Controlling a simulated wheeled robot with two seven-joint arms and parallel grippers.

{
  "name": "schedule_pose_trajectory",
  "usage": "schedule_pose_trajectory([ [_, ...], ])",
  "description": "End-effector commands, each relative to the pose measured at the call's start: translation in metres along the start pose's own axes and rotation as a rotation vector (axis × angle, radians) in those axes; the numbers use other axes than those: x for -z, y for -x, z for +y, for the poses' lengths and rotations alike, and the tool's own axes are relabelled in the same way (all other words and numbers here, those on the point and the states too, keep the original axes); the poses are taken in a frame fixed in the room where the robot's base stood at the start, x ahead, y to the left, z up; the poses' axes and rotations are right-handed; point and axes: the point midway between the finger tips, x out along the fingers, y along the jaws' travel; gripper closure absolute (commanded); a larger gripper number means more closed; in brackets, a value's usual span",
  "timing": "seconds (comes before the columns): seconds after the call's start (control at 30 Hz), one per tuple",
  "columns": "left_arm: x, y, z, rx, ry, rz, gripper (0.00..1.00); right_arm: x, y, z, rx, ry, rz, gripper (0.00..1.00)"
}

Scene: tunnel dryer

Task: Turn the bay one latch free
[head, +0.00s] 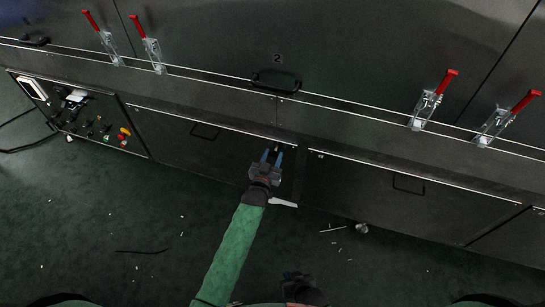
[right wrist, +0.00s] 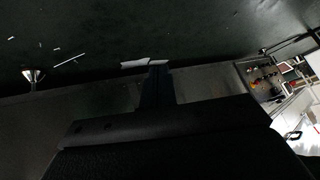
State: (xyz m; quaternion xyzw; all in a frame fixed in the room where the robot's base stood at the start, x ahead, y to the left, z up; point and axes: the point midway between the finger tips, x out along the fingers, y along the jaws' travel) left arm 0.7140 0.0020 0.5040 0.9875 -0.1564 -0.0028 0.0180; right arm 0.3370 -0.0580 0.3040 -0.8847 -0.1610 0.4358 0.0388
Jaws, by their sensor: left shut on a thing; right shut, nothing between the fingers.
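My left gripper (head: 271,156), at the end of the green-sleeved arm, is at the upper right part of the lower left panel (head: 185,140). Its blue fingers are shut on a small latch (head: 276,149) near the panel's top edge. The fingers hide most of the latch, so its turn angle cannot be told. My right gripper (head: 300,288) is dark and low in the head view, well away from the panels. It is shut and empty; its dark fingers also show in the right wrist view (right wrist: 156,86).
The lower right panel (head: 400,190) has a black handle. Red-handled toggle clamps (head: 150,50) line the upper doors, one marked 2. A control panel (head: 85,115) is at left. A small metal funnel-like piece (head: 361,228) and scraps lie on the dark green floor.

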Motion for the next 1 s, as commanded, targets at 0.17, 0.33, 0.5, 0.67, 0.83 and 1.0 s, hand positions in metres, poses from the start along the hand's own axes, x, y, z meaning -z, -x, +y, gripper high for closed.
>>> schedule_pose_trajectory([
  [0.17,0.001,0.000,0.000,0.000,0.089,-0.002,0.85,0.004,0.005,-0.001,0.000,0.001,-0.002,1.00],
  [0.33,0.002,0.000,0.000,-0.001,0.224,-0.002,0.85,0.028,0.022,-0.005,0.003,0.003,-0.021,1.00],
  [0.5,0.001,0.000,-0.002,0.000,0.385,-0.002,0.85,0.045,0.038,-0.010,0.009,0.004,-0.046,1.00],
  [0.67,0.000,0.000,-0.003,0.000,0.537,-0.002,0.85,0.055,0.049,-0.014,0.012,0.004,-0.061,1.00],
  [0.83,-0.001,0.000,-0.003,0.000,0.700,0.000,0.85,0.060,0.055,-0.016,0.014,0.004,-0.072,1.00],
  [1.0,-0.001,0.000,-0.003,0.000,0.862,0.000,0.85,0.061,0.056,-0.016,0.015,0.004,-0.074,1.00],
])
